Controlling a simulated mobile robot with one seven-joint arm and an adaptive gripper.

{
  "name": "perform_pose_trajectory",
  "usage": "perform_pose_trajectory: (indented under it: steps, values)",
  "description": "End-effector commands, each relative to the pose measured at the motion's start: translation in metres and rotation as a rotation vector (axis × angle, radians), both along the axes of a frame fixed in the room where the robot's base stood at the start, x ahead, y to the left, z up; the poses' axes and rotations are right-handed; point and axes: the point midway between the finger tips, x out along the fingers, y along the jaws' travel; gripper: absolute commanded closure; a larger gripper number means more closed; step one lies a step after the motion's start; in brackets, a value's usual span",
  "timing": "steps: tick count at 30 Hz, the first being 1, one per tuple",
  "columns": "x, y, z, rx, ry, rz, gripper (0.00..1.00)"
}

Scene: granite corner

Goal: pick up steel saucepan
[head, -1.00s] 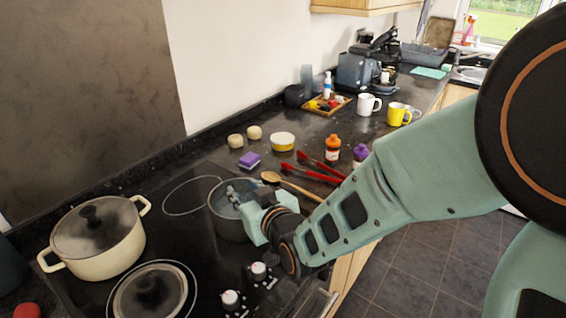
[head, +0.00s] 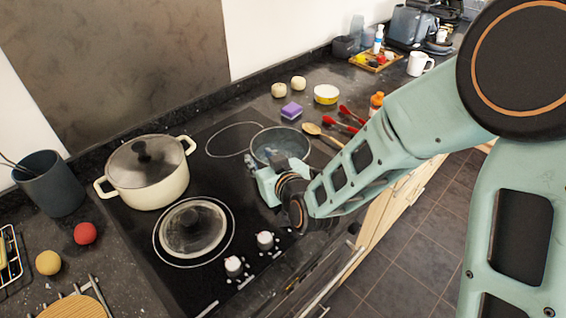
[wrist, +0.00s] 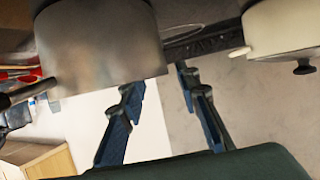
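My gripper hides part of the pan's near side in the head view.
Hob knobs (head: 265,240) are at the front.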

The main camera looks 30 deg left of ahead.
Motion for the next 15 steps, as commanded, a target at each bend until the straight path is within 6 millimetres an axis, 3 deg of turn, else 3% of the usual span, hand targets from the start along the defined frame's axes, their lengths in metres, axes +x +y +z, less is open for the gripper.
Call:
perform_pose_trajectory:
  steps: [9, 15]
  values:
    - [0.016, 0.029, -0.014, 0.001, 0.001, -0.001, 0.7]
    - [0.02, 0.033, -0.017, 0.001, 0.0, 0.0, 0.7]
